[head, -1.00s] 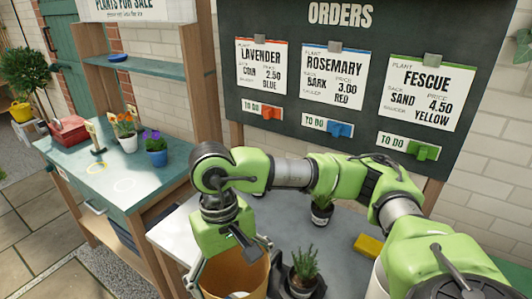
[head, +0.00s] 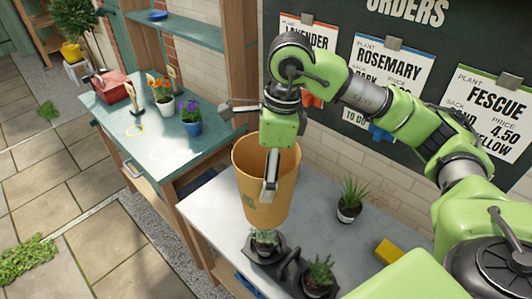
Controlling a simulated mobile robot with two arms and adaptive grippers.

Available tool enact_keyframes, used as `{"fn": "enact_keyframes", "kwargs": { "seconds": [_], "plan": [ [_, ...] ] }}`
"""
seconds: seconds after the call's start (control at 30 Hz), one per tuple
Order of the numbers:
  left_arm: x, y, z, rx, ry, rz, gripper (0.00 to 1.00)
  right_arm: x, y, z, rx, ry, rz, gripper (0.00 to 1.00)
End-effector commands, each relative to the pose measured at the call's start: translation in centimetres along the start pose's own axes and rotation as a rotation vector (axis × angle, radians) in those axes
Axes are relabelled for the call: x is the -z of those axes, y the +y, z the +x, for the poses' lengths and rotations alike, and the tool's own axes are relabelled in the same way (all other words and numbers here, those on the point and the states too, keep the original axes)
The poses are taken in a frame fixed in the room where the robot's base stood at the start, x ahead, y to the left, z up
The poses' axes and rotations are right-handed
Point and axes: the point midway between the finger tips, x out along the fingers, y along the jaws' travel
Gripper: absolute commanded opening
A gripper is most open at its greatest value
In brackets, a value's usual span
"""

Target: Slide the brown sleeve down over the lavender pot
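The brown sleeve (head: 249,192) is a tall, open-topped tan cylinder, slightly tilted, with a small mark low on its side. My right gripper (head: 268,178) reaches down from above and holds it; one finger shows against the sleeve and the other finger's tip is hidden. The sleeve's lower end is just above and behind a small grey-green plant (head: 264,237), probably the lavender, in a dark pot. That pot stands in a black carrier (head: 290,268). The exact gap between sleeve and plant cannot be told. My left gripper is not in view.
A second potted plant (head: 319,271) stands at the carrier's right. A grassy potted plant (head: 350,197) and a yellow block (head: 388,250) are on the grey table (head: 213,210). Potted flowers stand on the green bench (head: 160,155) at left. The order board (head: 420,140) rises behind.

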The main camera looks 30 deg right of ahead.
Motion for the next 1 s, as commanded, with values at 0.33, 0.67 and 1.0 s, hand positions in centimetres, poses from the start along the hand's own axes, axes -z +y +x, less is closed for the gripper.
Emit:
{"fn": "enact_keyframes", "kwargs": {
  "seconds": [0.33, 0.67, 1.0],
  "plan": [
    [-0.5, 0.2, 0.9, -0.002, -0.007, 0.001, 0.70, 0.2, -0.1, 1.4, 0.002, 0.001, 0.021, 0.72],
    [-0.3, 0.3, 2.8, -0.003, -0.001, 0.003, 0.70, 0.7, 0.0, 4.5, 0.002, 0.002, 0.020, 0.72],
    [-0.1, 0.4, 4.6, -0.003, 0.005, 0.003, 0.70, 1.2, 0.0, 7.9, 0.002, 0.002, 0.020, 0.72]
  ]
}}
